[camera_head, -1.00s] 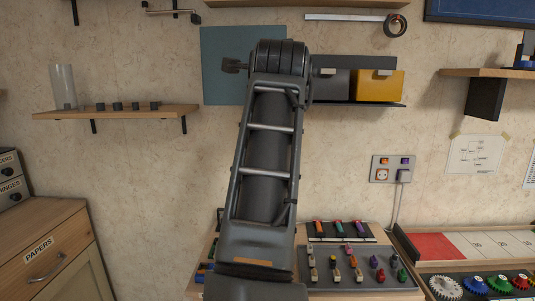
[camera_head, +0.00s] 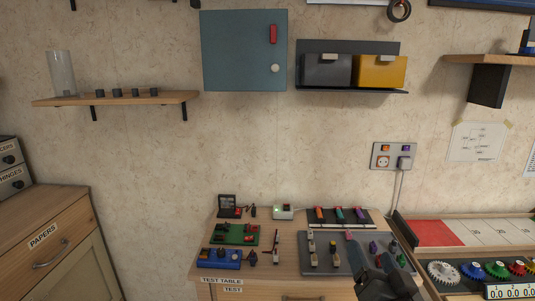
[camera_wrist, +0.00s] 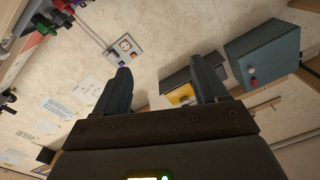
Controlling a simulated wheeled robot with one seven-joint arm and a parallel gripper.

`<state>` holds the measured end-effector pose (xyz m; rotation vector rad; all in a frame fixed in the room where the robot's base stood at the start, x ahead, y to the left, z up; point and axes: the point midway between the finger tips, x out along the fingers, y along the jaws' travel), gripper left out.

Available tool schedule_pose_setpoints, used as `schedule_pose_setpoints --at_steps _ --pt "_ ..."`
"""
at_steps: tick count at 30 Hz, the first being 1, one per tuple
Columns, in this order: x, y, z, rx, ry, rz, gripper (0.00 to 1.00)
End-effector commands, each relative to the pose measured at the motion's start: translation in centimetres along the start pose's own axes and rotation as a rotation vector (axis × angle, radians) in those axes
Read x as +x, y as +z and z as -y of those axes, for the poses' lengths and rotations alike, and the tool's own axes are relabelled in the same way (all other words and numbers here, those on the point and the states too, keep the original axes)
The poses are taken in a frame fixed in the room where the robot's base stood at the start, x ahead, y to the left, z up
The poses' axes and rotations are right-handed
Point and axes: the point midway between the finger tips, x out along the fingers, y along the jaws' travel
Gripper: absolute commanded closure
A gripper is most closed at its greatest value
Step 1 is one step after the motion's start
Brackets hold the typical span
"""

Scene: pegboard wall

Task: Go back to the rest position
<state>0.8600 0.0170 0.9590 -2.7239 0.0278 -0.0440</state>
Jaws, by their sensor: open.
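My gripper shows in the wrist view (camera_wrist: 163,72) with its two dark fingers well apart and nothing between them. Beyond the fingers that view shows the wall, tilted, with the blue cabinet and the yellow bin. In the head view, a dark part of my arm's end (camera_head: 385,284) is low at the right, in front of the test table (camera_head: 215,270). It covers part of the grey tray of small coloured parts (camera_head: 318,268). How the fingers sit there is hard to make out.
On the wall are a closed blue cabinet (camera_head: 243,55), a grey bin (camera_head: 326,72), a yellow bin (camera_head: 380,72), a shelf (camera_head: 150,98) with a glass cylinder (camera_head: 62,72), and a socket panel (camera_head: 393,156). A drawer unit (camera_head: 45,255) stands left. Open floor space cannot be seen.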

Motion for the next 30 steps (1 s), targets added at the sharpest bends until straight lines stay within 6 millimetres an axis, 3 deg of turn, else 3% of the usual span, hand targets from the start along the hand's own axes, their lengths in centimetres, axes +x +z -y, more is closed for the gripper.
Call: schedule_pose_setpoints --at_steps 1,6,14,23,30 --pt "-2.1 1.1 -1.3 -0.037 0.000 0.018 0.28" --pt "-8.6 3.5 -4.2 -0.146 -0.014 0.066 0.28" --pt "-19.2 5.7 -6.8 -0.272 -0.029 0.141 0.28" --pt "-31.0 5.8 -7.1 -0.361 -0.028 0.221 0.28" --pt "-39.0 3.9 -5.6 -0.398 0.000 0.271 0.28"
